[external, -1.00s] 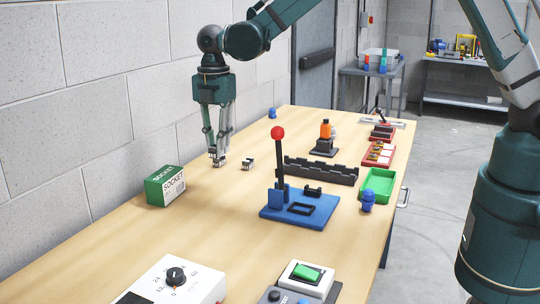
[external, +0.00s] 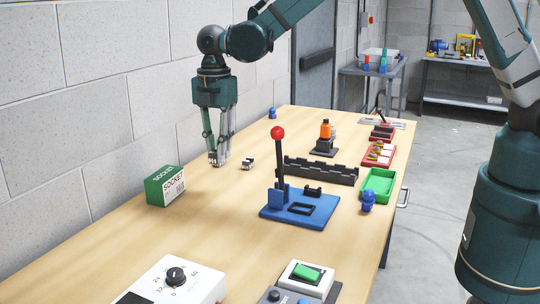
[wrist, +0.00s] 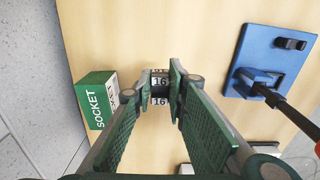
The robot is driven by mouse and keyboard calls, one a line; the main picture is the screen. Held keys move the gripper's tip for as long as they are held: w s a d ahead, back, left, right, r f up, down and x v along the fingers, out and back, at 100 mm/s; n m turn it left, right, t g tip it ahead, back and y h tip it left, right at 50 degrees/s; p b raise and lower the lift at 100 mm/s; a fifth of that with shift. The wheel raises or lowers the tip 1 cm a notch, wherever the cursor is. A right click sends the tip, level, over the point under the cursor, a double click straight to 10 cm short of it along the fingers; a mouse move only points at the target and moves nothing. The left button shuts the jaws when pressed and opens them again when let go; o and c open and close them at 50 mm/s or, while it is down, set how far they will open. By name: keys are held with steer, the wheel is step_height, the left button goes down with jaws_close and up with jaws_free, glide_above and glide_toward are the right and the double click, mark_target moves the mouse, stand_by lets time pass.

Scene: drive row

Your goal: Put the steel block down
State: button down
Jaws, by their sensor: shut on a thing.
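My gripper (external: 217,162) points straight down near the wall side of the table, its fingertips close to the table top. It is shut on the steel block (wrist: 160,90), a small light block with dark bands and "16" marks, seen between the fingers in the wrist view. In the external view the fingertips mostly cover the block. I cannot tell whether its underside touches the table. A second small light-and-dark block (external: 248,163) stands on the table just right of my gripper, apart from it.
A green SOCKET box (external: 165,186) stands left of my gripper; it also shows in the wrist view (wrist: 97,100). A blue base with a red-knobbed lever (external: 300,207) and a dark notched rack (external: 320,171) lie to the right.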

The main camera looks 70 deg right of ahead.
steer(key=p, duration=0.1)
glide_above(234, 221)
steer(key=shift+a+r+m, duration=0.1)
steer(key=shift+m, duration=0.2)
steer(key=shift+f, duration=3.15)
steer(key=shift+f, duration=1.85)
steer(key=shift+f+b, duration=0.2)
steer(key=shift+b, duration=0.1)
steer(key=c, duration=2.3)
jaws_free()
